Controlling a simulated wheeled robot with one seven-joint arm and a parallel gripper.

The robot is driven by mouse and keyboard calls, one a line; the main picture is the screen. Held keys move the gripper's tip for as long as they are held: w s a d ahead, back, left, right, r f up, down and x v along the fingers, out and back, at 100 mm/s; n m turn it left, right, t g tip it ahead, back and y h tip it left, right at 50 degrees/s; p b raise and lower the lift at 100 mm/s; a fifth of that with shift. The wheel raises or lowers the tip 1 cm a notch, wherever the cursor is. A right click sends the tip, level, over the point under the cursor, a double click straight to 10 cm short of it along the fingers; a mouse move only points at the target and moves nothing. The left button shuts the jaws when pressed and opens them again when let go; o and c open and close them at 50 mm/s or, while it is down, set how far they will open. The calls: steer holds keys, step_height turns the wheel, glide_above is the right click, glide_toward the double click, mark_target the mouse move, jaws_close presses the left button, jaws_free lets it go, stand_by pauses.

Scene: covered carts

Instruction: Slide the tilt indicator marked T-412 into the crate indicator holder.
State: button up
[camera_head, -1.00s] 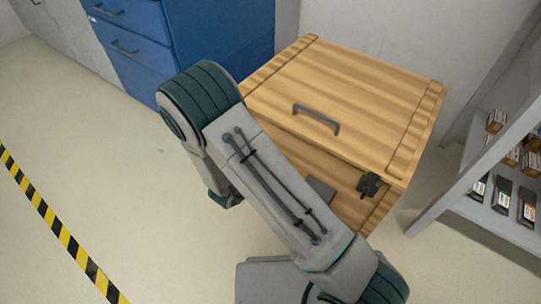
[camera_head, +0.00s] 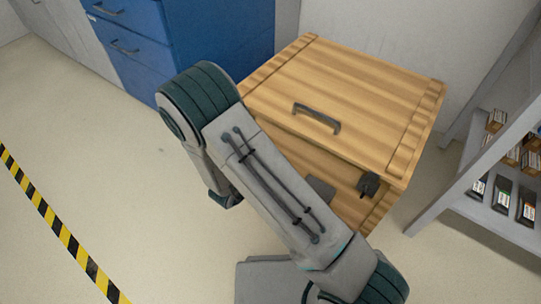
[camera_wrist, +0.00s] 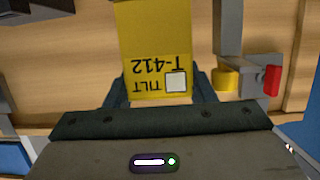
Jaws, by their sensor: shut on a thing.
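In the wrist view the yellow tilt indicator (camera_wrist: 157,40) reads "TILT T-412" upside down and has a white square. My gripper (camera_wrist: 157,92) is shut on its near end, one finger at each side. The indicator's far end runs out of the top of the picture. The wooden crate (camera_wrist: 60,70) lies behind it; the crate (camera_head: 345,85) also stands in the middle of the head view. I cannot make out the holder for sure; a grey upright piece (camera_wrist: 228,30) is close to the indicator's right side. In the head view my arm hides my gripper and the indicator.
A yellow cylinder (camera_wrist: 225,78) and a red piece (camera_wrist: 271,81) are right of the indicator. A dark fitting (camera_head: 368,185) is on the crate's front. A shelf (camera_head: 480,212) with small boxes stands at right, blue drawers (camera_head: 220,40) behind. The floor at left is clear.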

steer(key=shift+f+b, duration=0.45)
steer(key=shift+f, duration=0.25)
steer(key=o, duration=1.1)
steer(key=shift+a, duration=0.25)
steer(key=shift+d+p+v, duration=0.25)
steer(key=shift+p+v, duration=2.2)
steer(key=shift+v, duration=4.3)
steer(key=shift+s+r, duration=0.1)
steer(key=shift+s, duration=0.05)
